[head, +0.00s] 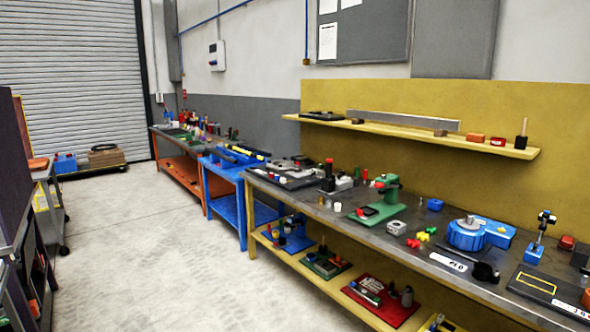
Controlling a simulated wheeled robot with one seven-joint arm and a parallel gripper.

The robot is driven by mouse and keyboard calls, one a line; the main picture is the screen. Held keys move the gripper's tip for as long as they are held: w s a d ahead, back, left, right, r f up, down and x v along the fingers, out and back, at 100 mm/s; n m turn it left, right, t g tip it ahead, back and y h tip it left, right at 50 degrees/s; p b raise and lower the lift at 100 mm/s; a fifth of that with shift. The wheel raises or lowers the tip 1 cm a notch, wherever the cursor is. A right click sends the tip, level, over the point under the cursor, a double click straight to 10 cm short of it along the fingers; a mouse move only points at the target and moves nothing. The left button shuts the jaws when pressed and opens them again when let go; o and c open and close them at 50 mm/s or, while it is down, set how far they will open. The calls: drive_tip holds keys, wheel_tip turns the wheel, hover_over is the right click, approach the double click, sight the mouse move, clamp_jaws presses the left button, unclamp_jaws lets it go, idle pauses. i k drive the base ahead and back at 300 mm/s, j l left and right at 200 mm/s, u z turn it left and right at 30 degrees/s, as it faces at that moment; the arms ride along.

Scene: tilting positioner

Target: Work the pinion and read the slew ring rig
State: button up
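A blue rig (465,237) with a round body and a grey disc and hub on top stands on the dark bench at the right; it looks like the slew ring rig. A blue block (498,235) joins its right side. A pinion cannot be made out at this size. A white label plate (447,258) with dark lettering lies in front of the rig, too small to read surely. A black rounded part (485,272) lies beside the plate. My gripper is not in view.
The long bench (375,236) also carries a green press-like device (383,205), yellow pieces (422,237) and a blue stand (533,254). A yellow lower shelf (320,283) holds trays. Open concrete floor (165,250) lies left of the bench.

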sight(297, 168)
drive_tip(key=i+j+u, duration=0.1)
drive_tip(key=i+u, duration=0.4)
drive_tip(key=i, duration=4.15)
drive_tip(key=i+z, duration=0.3)
drive_tip(key=i, duration=0.25)
drive_tip(key=i+j+z, duration=0.35)
drive_tip(key=i, duration=0.15)
drive_tip(key=i+j+z, duration=0.3)
drive_tip(key=i, duration=0.25)
drive_tip(key=i+j+z, duration=0.35)
drive_tip(key=i+j, duration=0.05)
drive_tip(key=i, duration=0.05)
